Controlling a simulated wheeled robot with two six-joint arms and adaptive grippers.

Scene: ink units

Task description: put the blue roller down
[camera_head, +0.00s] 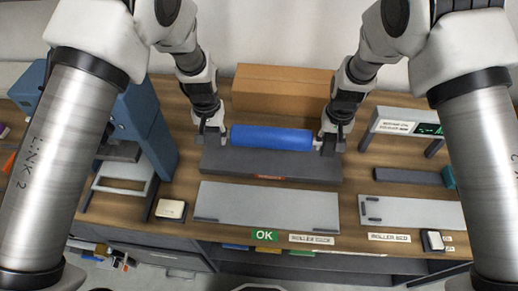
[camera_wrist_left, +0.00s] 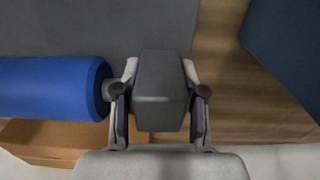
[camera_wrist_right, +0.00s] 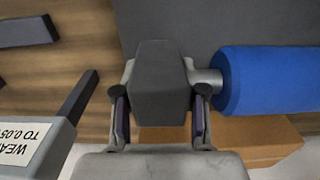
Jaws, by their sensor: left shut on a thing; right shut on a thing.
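The blue roller (camera_head: 271,138) lies level between my two grippers at the back middle of the bench, over the far part of a dark grey slab (camera_head: 270,168). I cannot tell whether it touches the slab. My left gripper (camera_head: 210,136) is shut at its left end, around a dark end block (camera_wrist_left: 162,90); the roller also shows in the left wrist view (camera_wrist_left: 50,88). My right gripper (camera_head: 331,143) is shut at its right end, around a similar dark block (camera_wrist_right: 160,82); the roller also shows in the right wrist view (camera_wrist_right: 268,80).
A cardboard box (camera_head: 282,90) stands behind the roller. A light grey plate (camera_head: 266,205) lies in front, near a green OK sign (camera_head: 264,236). A blue machine (camera_head: 148,125) stands left; a labelled gauge stand (camera_head: 395,126) and another grey plate (camera_head: 418,213) are right.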

